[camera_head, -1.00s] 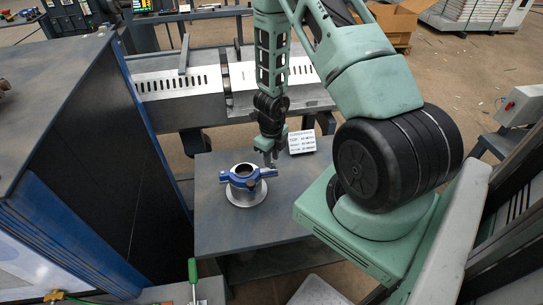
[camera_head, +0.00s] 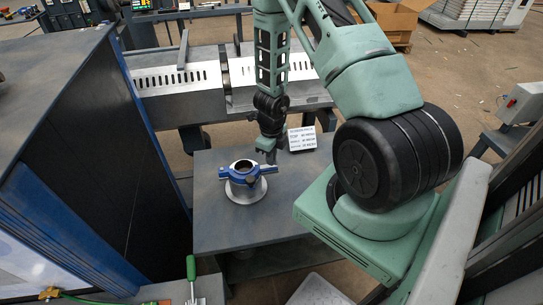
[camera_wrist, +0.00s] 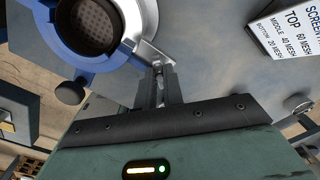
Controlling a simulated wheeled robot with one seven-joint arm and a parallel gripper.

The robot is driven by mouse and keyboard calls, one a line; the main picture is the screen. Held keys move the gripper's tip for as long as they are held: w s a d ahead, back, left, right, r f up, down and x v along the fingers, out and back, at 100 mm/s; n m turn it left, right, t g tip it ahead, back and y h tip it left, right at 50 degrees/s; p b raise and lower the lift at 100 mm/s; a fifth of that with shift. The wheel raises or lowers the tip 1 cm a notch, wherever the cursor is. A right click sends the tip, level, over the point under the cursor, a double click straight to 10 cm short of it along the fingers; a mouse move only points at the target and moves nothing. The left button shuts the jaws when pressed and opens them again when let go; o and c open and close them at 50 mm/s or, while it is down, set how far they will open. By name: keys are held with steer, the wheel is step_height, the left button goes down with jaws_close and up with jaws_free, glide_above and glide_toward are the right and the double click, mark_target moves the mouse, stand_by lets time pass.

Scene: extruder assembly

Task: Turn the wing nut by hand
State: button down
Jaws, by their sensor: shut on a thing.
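A blue clamp ring (camera_head: 237,173) sits around a silver flanged cylinder (camera_head: 246,191) on the grey table, with a dark perforated screen (camera_wrist: 92,22) visible inside in the wrist view. My gripper (camera_head: 270,158) reaches down at the ring's right side. In the wrist view, my gripper (camera_wrist: 158,70) has its two narrow fingers close together at a small silver metal piece, which looks like the wing nut (camera_wrist: 152,54) beside the ring. The fingers are shut on it and partly hide it. A dark round knob (camera_wrist: 70,93) is on the ring's other side.
A white sign (camera_head: 301,139) with mesh numbers stands on the table (camera_head: 222,228) behind and right of the ring. A tall blue and black cabinet (camera_head: 90,170) borders the table on the left. The table front is clear.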

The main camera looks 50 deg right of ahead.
steer(key=c, duration=1.9)
jaws_free()
steer(key=shift+n, duration=0.9)
steer(key=shift+c, duration=0.2)
steer(key=o, duration=0.4)
step_height(320, 180, up, 6)
steer(key=p, duration=0.5)
steer(key=shift+p, duration=0.4)
step_height(320, 180, up, 17)
steer(key=p, duration=0.5)
steer(key=shift+r, duration=0.2)
